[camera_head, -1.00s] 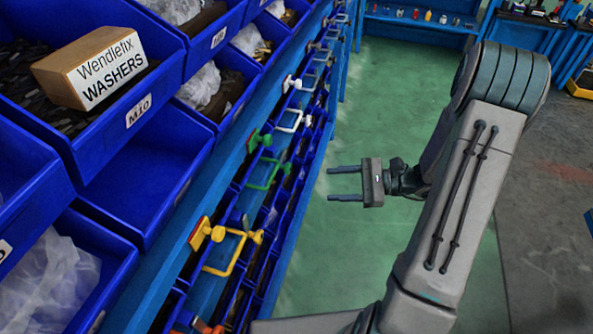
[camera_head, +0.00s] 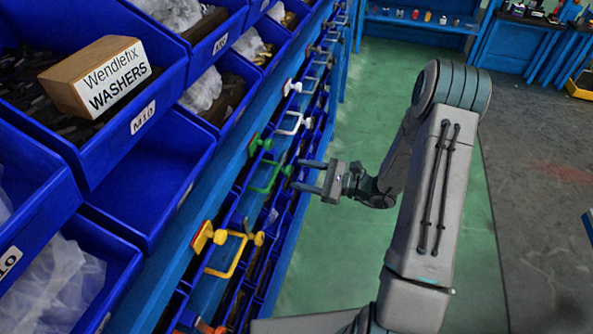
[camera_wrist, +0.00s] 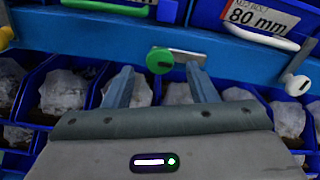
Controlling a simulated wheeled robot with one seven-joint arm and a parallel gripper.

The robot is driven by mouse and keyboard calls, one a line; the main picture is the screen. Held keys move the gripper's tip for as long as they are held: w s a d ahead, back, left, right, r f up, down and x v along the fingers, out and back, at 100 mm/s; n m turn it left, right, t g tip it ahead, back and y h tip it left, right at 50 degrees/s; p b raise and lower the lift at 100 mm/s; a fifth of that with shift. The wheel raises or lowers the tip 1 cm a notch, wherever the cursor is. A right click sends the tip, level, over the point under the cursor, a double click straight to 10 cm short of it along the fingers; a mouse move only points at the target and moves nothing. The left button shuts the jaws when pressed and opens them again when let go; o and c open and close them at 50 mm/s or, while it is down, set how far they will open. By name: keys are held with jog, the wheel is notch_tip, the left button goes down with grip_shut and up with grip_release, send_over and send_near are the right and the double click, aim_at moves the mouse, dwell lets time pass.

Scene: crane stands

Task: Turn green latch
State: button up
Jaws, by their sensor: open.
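The green latch (camera_head: 260,143) is on the blue rail of the rack in the head view, with a green handle (camera_head: 265,181) below it. In the wrist view the round green knob of the latch (camera_wrist: 160,60) shows between and just beyond my fingertips, with a grey metal plate beside it on its right. My gripper (camera_head: 299,174) is open and empty, its two fingers pointing left at the rack, close to the green handle. In the wrist view my gripper (camera_wrist: 158,72) has its fingers spread apart below the rail. I cannot tell whether a finger touches anything.
A yellow latch (camera_head: 207,236) with a yellow handle is nearer on the rail. A white latch (camera_head: 291,87) is farther along; its knob shows right in the wrist view (camera_wrist: 297,84). Blue bins (camera_head: 150,185) fill the left. The green floor (camera_head: 370,110) is clear.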

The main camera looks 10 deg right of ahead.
jog(key=shift+x, duration=1.15)
jog(key=c, duration=1)
